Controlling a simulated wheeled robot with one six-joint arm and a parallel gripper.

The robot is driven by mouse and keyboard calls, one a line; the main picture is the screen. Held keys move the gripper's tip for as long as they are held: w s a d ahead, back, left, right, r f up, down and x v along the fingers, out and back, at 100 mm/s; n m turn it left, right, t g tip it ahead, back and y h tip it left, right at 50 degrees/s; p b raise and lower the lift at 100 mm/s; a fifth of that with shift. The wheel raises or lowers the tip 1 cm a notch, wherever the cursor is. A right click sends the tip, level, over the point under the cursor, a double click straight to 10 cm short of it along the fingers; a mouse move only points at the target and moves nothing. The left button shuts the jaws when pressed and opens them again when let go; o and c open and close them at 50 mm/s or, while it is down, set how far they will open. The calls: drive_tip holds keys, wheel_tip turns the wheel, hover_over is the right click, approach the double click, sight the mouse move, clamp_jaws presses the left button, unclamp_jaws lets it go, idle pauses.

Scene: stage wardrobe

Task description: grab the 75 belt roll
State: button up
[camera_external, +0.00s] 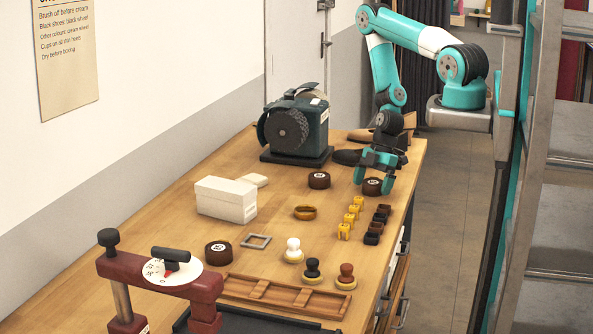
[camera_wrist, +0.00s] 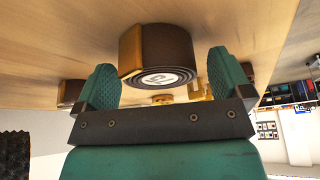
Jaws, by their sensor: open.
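A dark brown belt roll (camera_wrist: 160,55) with a tan outer end and a white label stands just beyond my gripper (camera_wrist: 166,82) in the wrist view. The label seems to read 75 upside down, but it is small. The teal fingers are open, one to each side of the roll's near face, with nothing gripped. In the external view my gripper (camera_external: 380,168) hangs over this roll (camera_external: 373,186) near the table's right edge. Two similar rolls lie on the table, one to its left (camera_external: 319,180) and one nearer the front (camera_external: 218,252); their labels are unreadable.
Yellow and dark small blocks (camera_external: 352,215) stand in rows in front of the roll. A polishing machine (camera_external: 296,128) stands behind left, and dark shoes (camera_external: 347,157) lie behind my gripper.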

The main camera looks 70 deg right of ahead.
drive_tip(key=shift+f, duration=0.2)
drive_tip(key=c, duration=1.1)
drive_tip(key=shift+o, duration=0.2)
drive_tip(key=shift+r, duration=0.15)
